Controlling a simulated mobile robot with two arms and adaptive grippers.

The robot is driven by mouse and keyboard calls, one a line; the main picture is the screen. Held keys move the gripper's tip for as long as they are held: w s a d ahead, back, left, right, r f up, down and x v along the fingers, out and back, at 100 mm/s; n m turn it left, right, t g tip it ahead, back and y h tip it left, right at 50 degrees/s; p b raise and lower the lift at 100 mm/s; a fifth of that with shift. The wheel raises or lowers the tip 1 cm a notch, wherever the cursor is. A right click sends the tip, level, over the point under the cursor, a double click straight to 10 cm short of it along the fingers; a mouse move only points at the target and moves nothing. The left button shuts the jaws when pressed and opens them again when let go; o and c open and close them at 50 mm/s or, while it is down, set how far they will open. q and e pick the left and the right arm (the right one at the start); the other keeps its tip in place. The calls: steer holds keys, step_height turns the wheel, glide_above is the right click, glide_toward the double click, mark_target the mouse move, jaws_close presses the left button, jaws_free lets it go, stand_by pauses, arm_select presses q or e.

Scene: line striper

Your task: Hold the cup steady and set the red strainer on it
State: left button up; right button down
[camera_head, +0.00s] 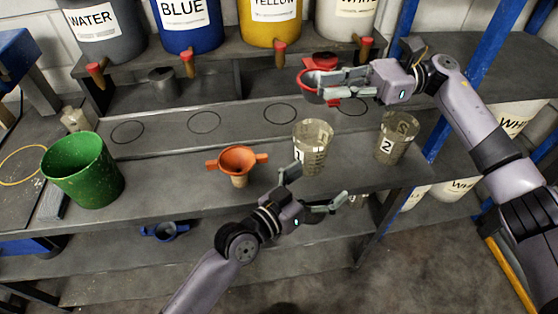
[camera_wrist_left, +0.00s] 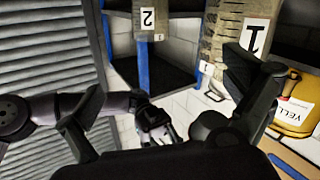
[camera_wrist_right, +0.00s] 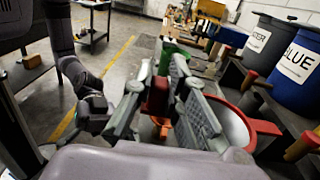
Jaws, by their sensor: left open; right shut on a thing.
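The red strainer (camera_head: 306,88) is held by its handle in my right gripper (camera_head: 330,84), above the shelf's back part. In the right wrist view the red handle (camera_wrist_right: 157,95) sits between the fingers and the red bowl (camera_wrist_right: 232,125) extends to the right. A clear cup marked 1 (camera_head: 314,137) stands upright on the shelf, below and apart from the strainer. A clear cup marked 2 (camera_head: 399,127) stands to its right. My left gripper (camera_head: 318,187) is open and empty in front of cup 1, not around it.
An orange funnel (camera_head: 237,160) stands left of cup 1. A green bucket (camera_head: 85,175) is at the far left. Paint containers with red taps, including a yellow one (camera_head: 270,22), line the raised back shelf. A blue item (camera_head: 164,231) lies on the lower shelf.

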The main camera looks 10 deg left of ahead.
arm_select(q)
steer(key=w+a+r, duration=0.2)
steer(key=a+r, duration=0.1)
steer(key=m+t, duration=0.1)
steer(key=m, duration=0.1)
glide_toward(324, 125)
steer(key=shift+y, duration=0.4)
steer(key=x, duration=0.5)
steer(key=shift+d+r, duration=0.1)
steer(key=shift+d, duration=0.15)
steer(key=shift+s, duration=0.1)
steer(key=c, duration=1.2)
arm_select(e)
steer(key=a+f+m+t+y, duration=0.1)
steer(key=a+f+m+t, duration=0.2)
steer(key=f+m+t, duration=0.2)
step_height(324, 125, down, 8)
steer(key=t, duration=0.3)
steer(key=shift+s+a+r, duration=0.15)
steer(key=shift+s+r, duration=0.05)
steer(key=shift+s, duration=0.1)
